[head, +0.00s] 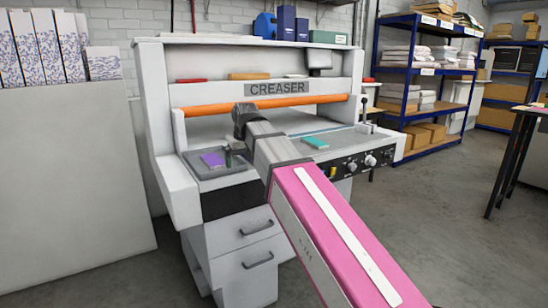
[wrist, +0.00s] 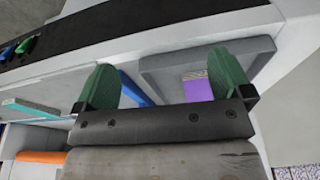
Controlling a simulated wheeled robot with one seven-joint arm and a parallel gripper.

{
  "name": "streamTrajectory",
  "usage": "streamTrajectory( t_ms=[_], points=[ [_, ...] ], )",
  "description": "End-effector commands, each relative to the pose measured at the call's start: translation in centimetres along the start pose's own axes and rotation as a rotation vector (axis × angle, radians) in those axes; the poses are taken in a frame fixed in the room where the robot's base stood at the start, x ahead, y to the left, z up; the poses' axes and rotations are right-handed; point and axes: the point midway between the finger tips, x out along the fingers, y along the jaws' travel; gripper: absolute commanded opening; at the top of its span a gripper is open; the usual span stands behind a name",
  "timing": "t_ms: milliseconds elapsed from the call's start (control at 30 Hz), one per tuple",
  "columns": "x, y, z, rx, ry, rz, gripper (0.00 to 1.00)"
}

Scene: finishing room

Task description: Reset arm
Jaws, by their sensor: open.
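My arm (head: 340,235), pink and white, reaches out over the front of the creaser machine (head: 160,130). In the head view, part of the gripper is hidden by the arm's dark wrist.
A teal block (head: 315,142) lies on the worktop right of my arm, near the knobbed control panel (head: 360,162). An orange bar (head: 210,108) crosses the machine behind my gripper. A white panel (head: 70,190) stands left, blue shelves (head: 400,80) back right.

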Motion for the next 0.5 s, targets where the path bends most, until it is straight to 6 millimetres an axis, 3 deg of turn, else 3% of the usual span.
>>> streamTrajectory(
  t_ms=[267,500],
  points=[
    [8.0,5.5,3.8,0.087,-0.045,0.017,0.97],
    [15.4,10.8,8.8,0.176,-0.088,0.032,0.97]
  ],
)
